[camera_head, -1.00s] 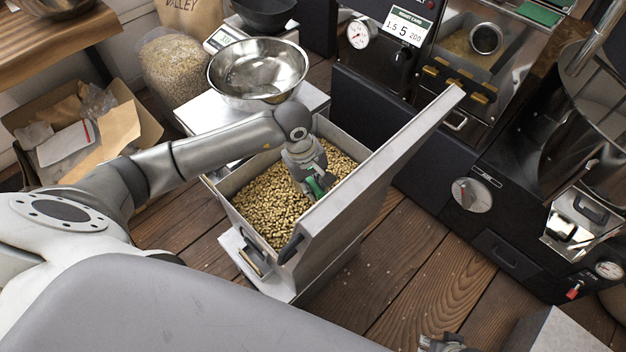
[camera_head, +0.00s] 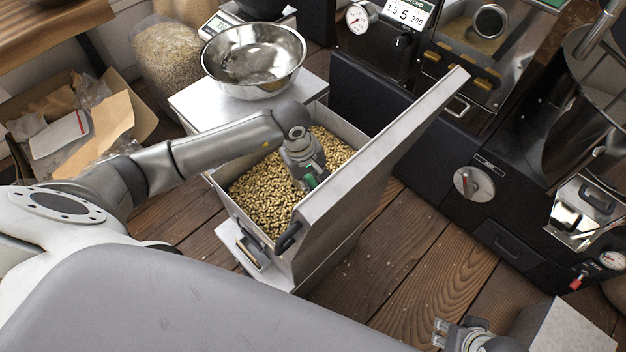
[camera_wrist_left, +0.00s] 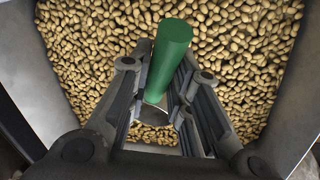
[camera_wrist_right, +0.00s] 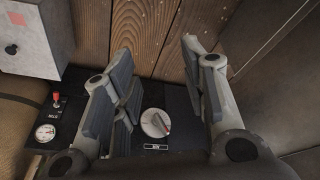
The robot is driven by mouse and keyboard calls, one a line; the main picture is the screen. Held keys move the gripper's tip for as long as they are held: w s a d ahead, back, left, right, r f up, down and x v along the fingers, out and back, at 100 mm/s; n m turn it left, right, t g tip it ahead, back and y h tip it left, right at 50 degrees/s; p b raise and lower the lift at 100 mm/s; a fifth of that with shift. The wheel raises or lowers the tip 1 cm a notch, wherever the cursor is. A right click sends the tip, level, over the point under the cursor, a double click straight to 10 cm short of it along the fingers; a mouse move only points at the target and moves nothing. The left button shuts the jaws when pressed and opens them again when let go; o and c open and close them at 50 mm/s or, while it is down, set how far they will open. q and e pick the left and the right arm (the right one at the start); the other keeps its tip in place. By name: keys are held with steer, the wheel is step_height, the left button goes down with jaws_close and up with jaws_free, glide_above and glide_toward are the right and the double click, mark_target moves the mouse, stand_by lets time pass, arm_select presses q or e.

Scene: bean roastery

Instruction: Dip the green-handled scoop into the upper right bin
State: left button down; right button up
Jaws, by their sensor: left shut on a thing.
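The green-handled scoop (camera_wrist_left: 169,55) is between the fingers of my left gripper (camera_wrist_left: 167,105), which is shut on its handle. Its metal bowl (camera_wrist_left: 153,116) is partly hidden by the fingers and lies at the beans. In the head view the green handle (camera_head: 311,180) shows just below my left gripper (camera_head: 308,178), inside the bin (camera_head: 234,208) full of pale beans (camera_head: 265,195). The bin's tall lid or panel stands on its right side. My right gripper (camera_wrist_right: 155,85) is open and empty; it also shows at the bottom of the head view (camera_head: 440,333).
A steel bowl (camera_head: 254,60) stands on a white surface behind the bin. A dark roasting machine (camera_head: 470,190) stands to the right. A sack of beans (camera_head: 168,62) and a cardboard box (camera_head: 75,125) stand at the left. Wooden floor (camera_head: 385,275) is bare in front of the machine.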

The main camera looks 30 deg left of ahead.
arm_select(q)
steer(key=shift+f+b, duration=0.5)
steer(key=shift+f, duration=0.1)
steer(key=shift+f+b, duration=0.35)
steer(key=shift+f, duration=0.05)
step_height(320, 180, down, 3)
steer(key=shift+r+b, duration=0.1)
steer(key=shift+b, duration=1.15)
arm_select(e)
steer(key=w+r+t, duration=0.3)
steer(key=w+r, duration=0.1)
steer(key=shift+a+t+y, duration=0.3)
steer(key=shift+a, duration=0.1)
arm_select(q)
steer(key=shift+r, duration=0.1)
